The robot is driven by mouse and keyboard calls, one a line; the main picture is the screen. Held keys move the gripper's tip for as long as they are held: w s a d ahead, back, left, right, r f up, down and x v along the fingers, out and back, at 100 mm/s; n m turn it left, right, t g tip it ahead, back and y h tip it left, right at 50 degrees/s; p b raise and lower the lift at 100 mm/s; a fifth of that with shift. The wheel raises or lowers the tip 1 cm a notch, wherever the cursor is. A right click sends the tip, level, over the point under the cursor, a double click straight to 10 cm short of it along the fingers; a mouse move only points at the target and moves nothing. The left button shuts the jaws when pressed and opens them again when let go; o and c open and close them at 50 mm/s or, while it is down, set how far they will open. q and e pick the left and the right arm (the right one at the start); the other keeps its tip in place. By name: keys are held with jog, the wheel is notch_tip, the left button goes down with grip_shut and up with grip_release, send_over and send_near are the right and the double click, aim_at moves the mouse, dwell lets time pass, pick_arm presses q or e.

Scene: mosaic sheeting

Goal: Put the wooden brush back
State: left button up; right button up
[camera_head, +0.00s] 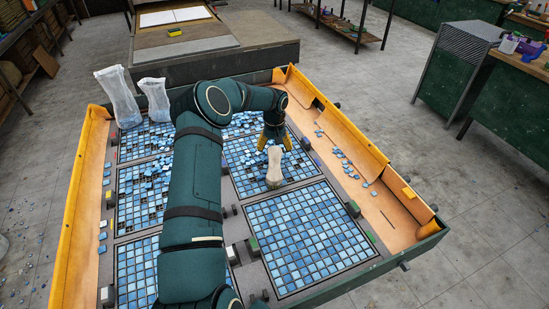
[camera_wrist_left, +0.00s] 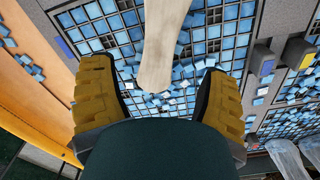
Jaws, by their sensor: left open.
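The pale wooden brush (camera_head: 274,163) stands roughly upright on the tiled sheeting in the head view, at the near edge of the middle right panel. In the left wrist view the brush handle (camera_wrist_left: 165,45) comes down from the top edge, and its rounded end lies between the fingers in the picture. My left gripper (camera_head: 275,138) is open with its yellow fingers just beyond the top of the brush. In the wrist view the open left gripper (camera_wrist_left: 157,88) shows a gap on both sides of the handle. I cannot tell the handle's depth between the fingers. My right gripper is not in view.
The wide tray has an orange side wall (camera_head: 355,143) and several panels of blue tiles (camera_head: 305,235). Loose tiles (camera_head: 343,165) lie along its right side. Two clear bags (camera_head: 118,97) stand at the back left. My left arm hides much of the middle.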

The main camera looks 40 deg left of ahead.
pick_arm(q)
jog(key=shift+r, duration=1.85)
